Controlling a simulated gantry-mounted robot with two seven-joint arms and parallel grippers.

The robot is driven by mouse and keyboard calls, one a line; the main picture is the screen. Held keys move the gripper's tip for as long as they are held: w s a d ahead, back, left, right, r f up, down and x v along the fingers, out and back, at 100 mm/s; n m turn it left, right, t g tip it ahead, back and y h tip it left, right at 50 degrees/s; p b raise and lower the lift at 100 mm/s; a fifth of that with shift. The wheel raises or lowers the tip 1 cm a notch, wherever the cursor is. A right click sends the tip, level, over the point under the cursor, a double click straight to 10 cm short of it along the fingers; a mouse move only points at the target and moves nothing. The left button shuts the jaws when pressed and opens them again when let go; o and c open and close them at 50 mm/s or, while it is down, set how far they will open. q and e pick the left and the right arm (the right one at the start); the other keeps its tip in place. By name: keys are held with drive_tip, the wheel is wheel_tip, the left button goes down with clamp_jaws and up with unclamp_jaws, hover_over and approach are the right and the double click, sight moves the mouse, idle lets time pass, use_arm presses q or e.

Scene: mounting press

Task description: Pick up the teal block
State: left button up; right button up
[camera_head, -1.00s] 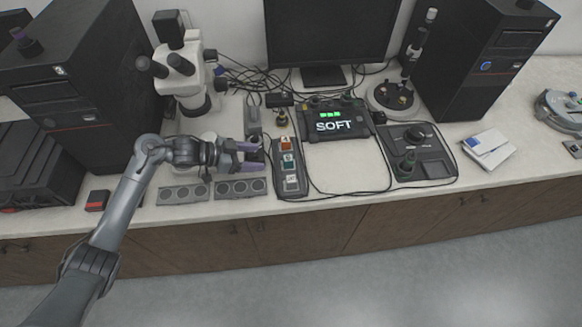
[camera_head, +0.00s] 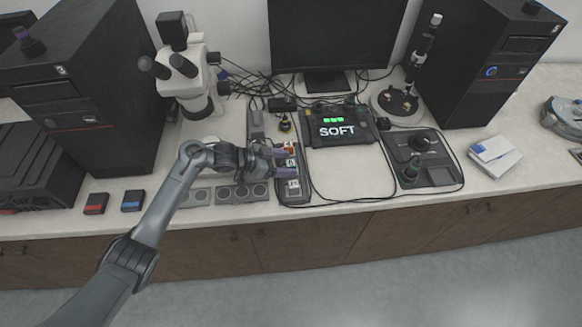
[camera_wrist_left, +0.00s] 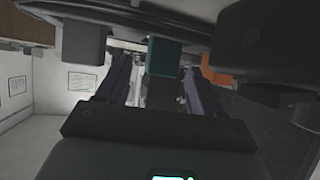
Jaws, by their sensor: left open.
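The teal block (camera_head: 291,162) sits in the dark upright tray (camera_head: 293,198) between an orange block (camera_head: 288,147) and a white-faced block (camera_head: 293,186). My left gripper (camera_head: 284,163) is open at the tray, with its purple fingers on either side of the teal block's position. In the left wrist view the teal block (camera_wrist_left: 163,56) shows ahead, between the two open fingers (camera_wrist_left: 160,85). The orange block (camera_wrist_left: 216,70) is just outside the right-hand finger there. I cannot tell whether the fingers touch the teal block. My right gripper is not in view.
Grey panels with round sockets (camera_head: 241,194) lie left of the tray. A microscope (camera_head: 190,75) stands behind my arm.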

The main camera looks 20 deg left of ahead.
use_arm(q)
clamp_jaws()
idle(0.4)
